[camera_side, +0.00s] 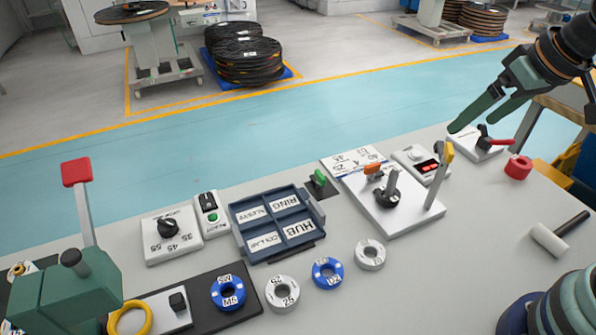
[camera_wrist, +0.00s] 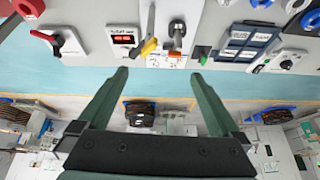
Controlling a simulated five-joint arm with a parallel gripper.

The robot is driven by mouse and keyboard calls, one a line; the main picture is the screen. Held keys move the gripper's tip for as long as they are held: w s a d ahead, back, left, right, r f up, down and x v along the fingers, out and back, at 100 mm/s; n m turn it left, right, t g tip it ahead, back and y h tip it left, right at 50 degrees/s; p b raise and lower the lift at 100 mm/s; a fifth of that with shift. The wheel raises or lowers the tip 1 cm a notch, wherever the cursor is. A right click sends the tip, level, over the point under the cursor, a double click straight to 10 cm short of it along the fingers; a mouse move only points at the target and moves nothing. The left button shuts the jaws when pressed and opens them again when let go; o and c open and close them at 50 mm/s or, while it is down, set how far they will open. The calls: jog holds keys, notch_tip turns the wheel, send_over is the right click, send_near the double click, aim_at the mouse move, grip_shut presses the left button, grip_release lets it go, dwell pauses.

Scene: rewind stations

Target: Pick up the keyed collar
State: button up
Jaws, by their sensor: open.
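I cannot tell for sure which is the keyed collar. My gripper (camera_side: 475,122) is raised above the back right of the bench, open and empty, apart from all the rings.
A blue sorting tray (camera_side: 272,253) with labelled compartments sits mid-bench. Beside it stand a lever fixture (camera_side: 400,222) with an upright post, a dial box (camera_side: 171,234) and a red-handled switch (camera_side: 480,142). A mallet (camera_side: 548,240) lies at right; bench around it is clear.

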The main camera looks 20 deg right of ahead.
jog(key=m, duration=0.1)
jog(key=m+g, duration=0.5)
jog(key=m, duration=1.2)
send_over(391, 188)
jog(key=f, duration=0.6)
jog(key=d+f, duration=0.1)
jog(key=f, duration=0.2)
jog(key=shift+f, duration=0.15)
jog(key=shift+w+a+f+m, duration=0.1)
jog(key=shift+a+f+m, duration=0.05)
jog(key=shift+f+m, duration=0.2)
jog(key=shift+w+a+f+m, duration=0.1)
jog(key=shift+f+m, duration=0.15)
jog(key=shift+m, duration=0.2)
notch_tip(391, 188, down, 12)
jog(key=shift+w+d+f, duration=0.1)
jog(key=shift+w, duration=0.05)
jog(key=c, duration=1.5)
